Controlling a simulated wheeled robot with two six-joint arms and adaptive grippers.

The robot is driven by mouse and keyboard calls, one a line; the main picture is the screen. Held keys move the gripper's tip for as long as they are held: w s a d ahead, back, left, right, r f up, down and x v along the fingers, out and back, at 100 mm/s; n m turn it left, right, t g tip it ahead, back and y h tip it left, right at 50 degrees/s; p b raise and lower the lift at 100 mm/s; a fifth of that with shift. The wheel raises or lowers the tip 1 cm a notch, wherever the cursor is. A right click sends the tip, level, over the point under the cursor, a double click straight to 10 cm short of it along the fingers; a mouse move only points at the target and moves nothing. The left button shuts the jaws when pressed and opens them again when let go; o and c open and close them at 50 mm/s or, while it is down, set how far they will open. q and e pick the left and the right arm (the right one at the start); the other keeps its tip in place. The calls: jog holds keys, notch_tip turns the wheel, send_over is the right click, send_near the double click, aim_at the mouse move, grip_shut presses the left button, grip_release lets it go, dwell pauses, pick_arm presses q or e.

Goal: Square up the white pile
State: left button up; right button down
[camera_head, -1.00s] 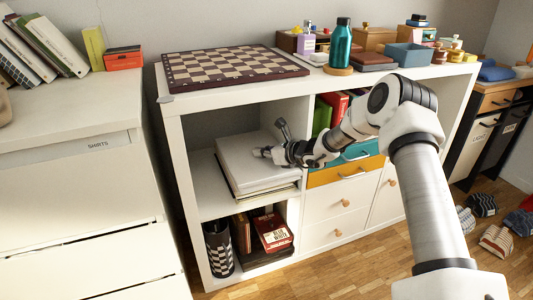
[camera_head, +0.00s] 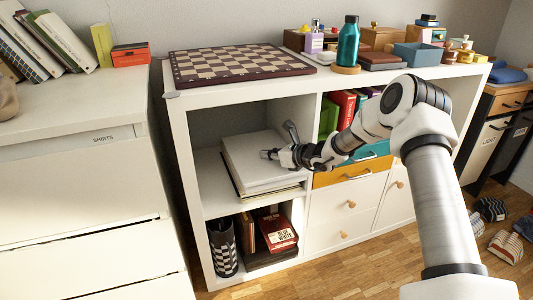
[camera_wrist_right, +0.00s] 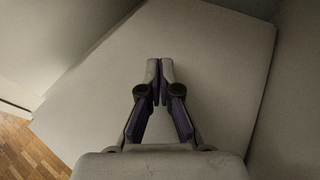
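The white pile (camera_head: 255,162) lies in the upper left compartment of the white shelf unit. Its upper sheets or boards sit slightly askew over the lower ones, whose edges show at the front. My right gripper (camera_head: 267,154) reaches in from the right, over or against the top near the pile's right side. In the right wrist view the gripper (camera_wrist_right: 160,68) has its two fingertips together with nothing between them, above the broad white top of the pile (camera_wrist_right: 200,45). I cannot tell whether it touches. My left gripper is not in view.
The white shelf unit (camera_head: 180,150) has a chessboard (camera_head: 240,64) on top. A green bottle (camera_head: 348,42) stands to its right. Books (camera_head: 277,232) and a checkered bin (camera_head: 222,247) fill the compartment below. An orange drawer (camera_head: 350,174) is right of the pile.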

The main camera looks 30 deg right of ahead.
jog(key=shift+s+d+r, duration=0.1)
jog(key=shift+s, duration=0.05)
jog(key=shift+d, duration=0.1)
jog(key=shift+s+r+p, duration=0.15)
jog(key=shift+s+p, duration=0.1)
jog(key=shift+p, duration=0.1)
jog(key=s+d+p, duration=0.3)
jog(key=s+p, duration=0.5)
jog(key=s, duration=0.3)
jog(key=s+d+p, duration=0.4)
jog(key=s+p, duration=0.5)
jog(key=s, duration=0.3)
jog(key=shift+d, duration=0.2)
jog(key=shift+s, duration=0.1)
